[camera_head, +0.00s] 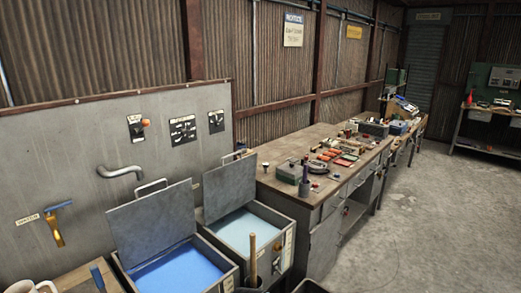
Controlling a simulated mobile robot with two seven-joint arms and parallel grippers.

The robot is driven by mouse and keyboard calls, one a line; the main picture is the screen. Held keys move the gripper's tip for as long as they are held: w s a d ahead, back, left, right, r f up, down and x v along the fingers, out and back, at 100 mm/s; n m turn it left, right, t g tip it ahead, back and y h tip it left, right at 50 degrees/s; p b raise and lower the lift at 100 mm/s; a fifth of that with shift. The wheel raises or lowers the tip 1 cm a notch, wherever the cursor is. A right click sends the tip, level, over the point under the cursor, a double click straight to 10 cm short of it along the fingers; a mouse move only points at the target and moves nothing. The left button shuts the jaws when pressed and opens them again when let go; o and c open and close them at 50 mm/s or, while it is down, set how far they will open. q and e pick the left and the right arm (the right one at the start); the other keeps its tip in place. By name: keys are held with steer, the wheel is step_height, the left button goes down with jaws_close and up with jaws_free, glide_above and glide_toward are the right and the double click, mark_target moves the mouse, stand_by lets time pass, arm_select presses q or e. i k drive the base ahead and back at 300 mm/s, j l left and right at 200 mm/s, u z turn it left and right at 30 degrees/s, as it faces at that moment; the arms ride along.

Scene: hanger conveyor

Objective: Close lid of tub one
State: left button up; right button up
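Two grey metal tubs stand side by side against the grey wall panel at the lower left. The left tub (226,277) holds bright blue liquid (180,272), and its flat grey lid (150,222) is raised, leaning back. The right tub (275,208) holds pale blue liquid (240,232), and its grey lid (230,188) is raised too. A loop handle (151,186) shows at the left lid's top edge. I cannot read which one is tub one. Neither of my grippers is in view.
A wooden-handled tool (253,255) stands upright in front of the right tub. A wall pipe (120,172) juts out above the left tub. A cluttered workbench (275,170) adjoins the tubs. Open concrete floor (440,220) lies to the right.

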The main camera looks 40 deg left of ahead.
mark_target(226, 188)
steer(key=i, duration=1.65)
steer(key=i+u, duration=0.15)
steer(key=u, duration=0.35)
steer(key=i+l+u, duration=0.1)
steer(key=u, duration=0.35)
steer(key=i+l+u, duration=0.15)
steer(key=u, duration=0.35)
steer(key=i, duration=0.05)
